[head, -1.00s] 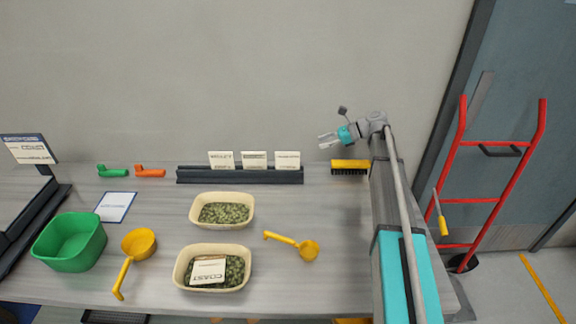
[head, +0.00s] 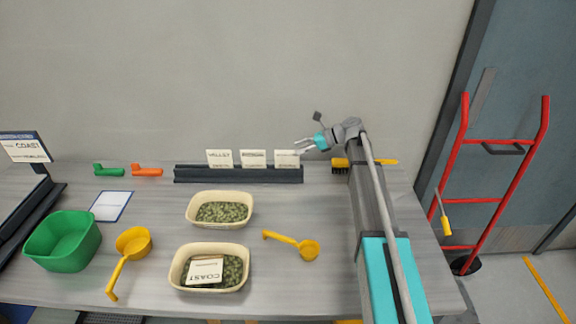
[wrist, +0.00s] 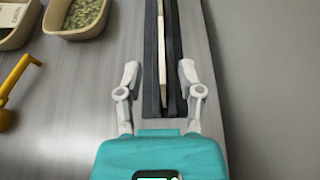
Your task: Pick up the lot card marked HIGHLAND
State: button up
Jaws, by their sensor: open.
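Three white lot cards stand in a dark rack (head: 238,175) at the back of the bench. The left card (head: 219,158) reads VALLEY; print on the middle card (head: 253,158) and right card (head: 286,159) is too small to read, so I cannot tell which is HIGHLAND. My gripper (head: 299,147) is open and empty at the right end of the rack, close to the right card. In the wrist view the open fingers (wrist: 158,72) straddle the line of the rack (wrist: 149,95), with a pale card edge (wrist: 161,45) ahead between them.
Two cream tubs (head: 190,213) of green pellets stand in front; the nearer holds a COAST card (head: 204,271). Yellow scoops (head: 308,250), a green bin (head: 62,242) and a brush (head: 340,168) lie around. The wall is close behind the rack.

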aim_at(287, 152)
jog(key=shift+a, duration=0.1)
jog(key=b+x, duration=0.2)
jog(key=x, duration=0.2)
jog(key=shift+w+f, duration=0.1)
jog(key=shift+f, duration=0.1)
jog(key=shift+a+f, duration=0.1)
jog(key=shift+a, duration=0.35)
jog(key=shift+c, duration=0.2)
grip_shut()
